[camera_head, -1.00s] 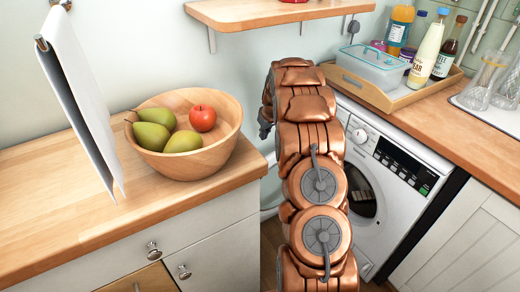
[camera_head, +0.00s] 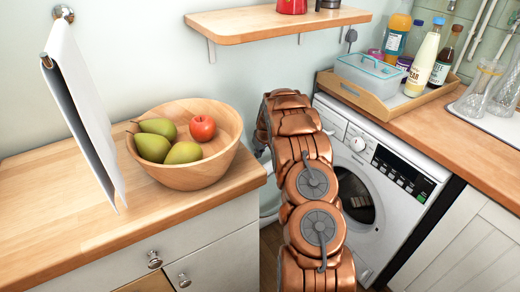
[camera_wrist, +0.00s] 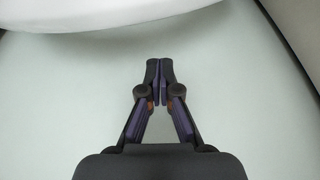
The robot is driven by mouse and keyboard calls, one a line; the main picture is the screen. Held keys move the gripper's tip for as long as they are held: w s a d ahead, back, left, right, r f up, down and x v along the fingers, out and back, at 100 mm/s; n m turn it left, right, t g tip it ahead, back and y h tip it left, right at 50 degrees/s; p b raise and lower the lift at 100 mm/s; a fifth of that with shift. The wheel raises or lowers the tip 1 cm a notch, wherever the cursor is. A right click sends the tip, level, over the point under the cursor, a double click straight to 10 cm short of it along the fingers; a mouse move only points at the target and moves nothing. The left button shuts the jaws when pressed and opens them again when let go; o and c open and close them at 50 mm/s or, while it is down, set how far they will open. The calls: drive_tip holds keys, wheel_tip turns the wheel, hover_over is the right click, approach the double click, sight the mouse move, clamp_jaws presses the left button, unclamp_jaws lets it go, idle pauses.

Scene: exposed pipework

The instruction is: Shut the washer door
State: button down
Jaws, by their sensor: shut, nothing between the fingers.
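The white washer (camera_head: 395,165) stands under the right-hand counter in the head view, its control panel at the top. Its dark round door area (camera_head: 356,197) is partly hidden behind my copper arm. A pale curved piece (camera_head: 269,199) shows left of the arm; it may be the swung-out door, but I cannot tell. My gripper is mostly hidden behind the arm in the head view. In the wrist view my gripper (camera_wrist: 159,82) is shut and empty, in front of a plain pale surface. A white rounded shape (camera_wrist: 90,14) lies beyond the fingertips; I cannot tell whether it is the door.
The left counter (camera_head: 60,215) with a fruit bowl (camera_head: 185,172) and a hanging white towel (camera_head: 85,115) is close to the arm. A tray (camera_head: 385,98) with bottles and a lidded box stands above the washer. A wall shelf (camera_head: 270,24) is overhead.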

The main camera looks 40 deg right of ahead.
drive_tip(key=shift+s+a+f+p, duration=0.1)
drive_tip(key=shift+s+f+p, duration=0.15)
drive_tip(key=shift+s, duration=0.7)
drive_tip(key=shift+s+a+f+p, duration=0.15)
drive_tip(key=shift+s+f, duration=0.15)
drive_tip(key=shift+s, duration=0.6)
drive_tip(key=shift+s+d, duration=0.1)
